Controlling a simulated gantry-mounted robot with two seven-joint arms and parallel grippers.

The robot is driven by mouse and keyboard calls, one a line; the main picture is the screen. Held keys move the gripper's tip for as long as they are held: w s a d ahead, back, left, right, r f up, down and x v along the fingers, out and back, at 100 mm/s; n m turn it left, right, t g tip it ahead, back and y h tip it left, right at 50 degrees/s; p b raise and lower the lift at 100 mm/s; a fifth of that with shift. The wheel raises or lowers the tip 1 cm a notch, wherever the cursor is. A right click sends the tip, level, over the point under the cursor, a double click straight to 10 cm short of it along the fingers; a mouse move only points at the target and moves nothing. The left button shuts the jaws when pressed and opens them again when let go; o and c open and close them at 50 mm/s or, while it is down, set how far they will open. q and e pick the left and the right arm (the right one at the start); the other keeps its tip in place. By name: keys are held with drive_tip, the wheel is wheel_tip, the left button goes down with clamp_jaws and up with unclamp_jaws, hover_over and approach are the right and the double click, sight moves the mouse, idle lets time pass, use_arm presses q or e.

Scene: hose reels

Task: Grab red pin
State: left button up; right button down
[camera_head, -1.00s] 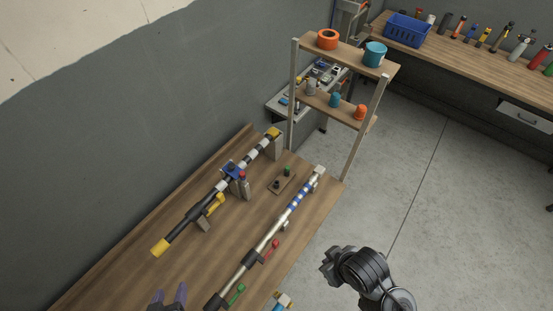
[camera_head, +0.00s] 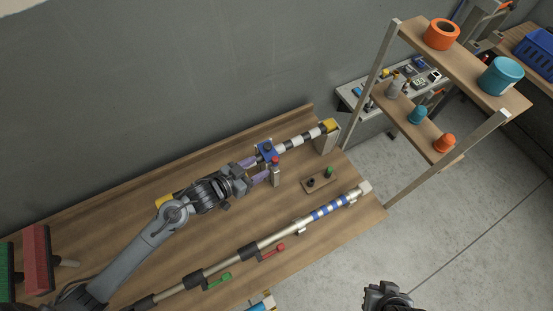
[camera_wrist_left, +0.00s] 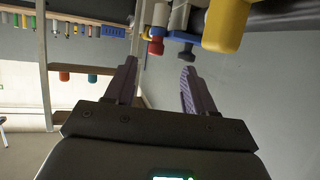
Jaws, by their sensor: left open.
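A small red pin (camera_head: 275,159) sits on top of a grey block (camera_head: 276,178) beside the blue clamp (camera_head: 266,150) of the black-and-white rod. My left gripper (camera_head: 256,169) is open, its purple fingers just left of the pin and pointing toward it. In the left wrist view the red pin (camera_wrist_left: 156,47) shows just beyond the open fingers (camera_wrist_left: 159,67), between their tips, apparently not held. A blue pin (camera_wrist_left: 187,53) and a yellow part (camera_wrist_left: 226,26) show to its right. My right gripper (camera_head: 387,296) is partly in view at the bottom edge; its fingers are unclear.
A silver rod (camera_head: 284,229) with blue bands lies along the table front, with a red lever (camera_head: 271,251) and a green lever (camera_head: 219,281). A small plate (camera_head: 319,183) bears a green and a dark knob. A wooden shelf (camera_head: 463,62) stands at the right.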

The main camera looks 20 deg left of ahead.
sight(272, 161)
use_arm(q)
drive_tip(key=shift+d+p+x, duration=0.2)
drive_tip(key=shift+p+x, duration=0.4)
drive_tip(key=shift+x, duration=2.45)
drive_tip(key=shift+s+f, duration=0.1)
drive_tip(key=shift+s, duration=0.05)
clamp_jaws()
